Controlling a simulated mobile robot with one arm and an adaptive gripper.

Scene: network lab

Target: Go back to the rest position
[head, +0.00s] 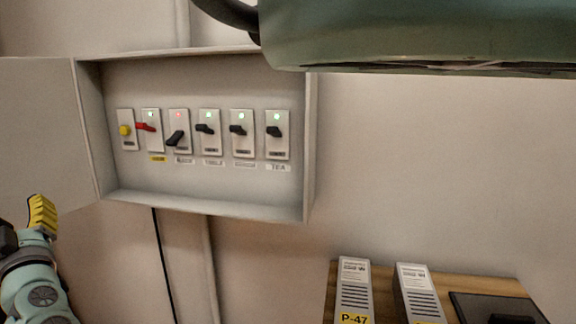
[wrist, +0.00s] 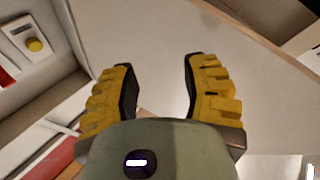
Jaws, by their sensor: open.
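My gripper (head: 42,213) is at the lower left of the head view, below the open cabinet door (head: 38,130) in the picture. In the wrist view its two yellow fingers (wrist: 160,80) are spread with nothing between them. The grey wall cabinet (head: 200,90) holds a yellow knob (head: 125,131), a red-handled switch (head: 147,127) and several black-handled switches. The black switch under a red light (head: 178,138) has its handle tilted down. The other switches show green lights. The yellow knob also shows in the wrist view (wrist: 35,45), left of the fingers.
A wooden surface (head: 333,286) at the lower right carries two pale vented modules, one (head: 353,285) labelled P-47, and a dark flat item (head: 500,306). A large grey-green body (head: 420,35) fills the upper right. A black cable (head: 162,250) hangs below the cabinet.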

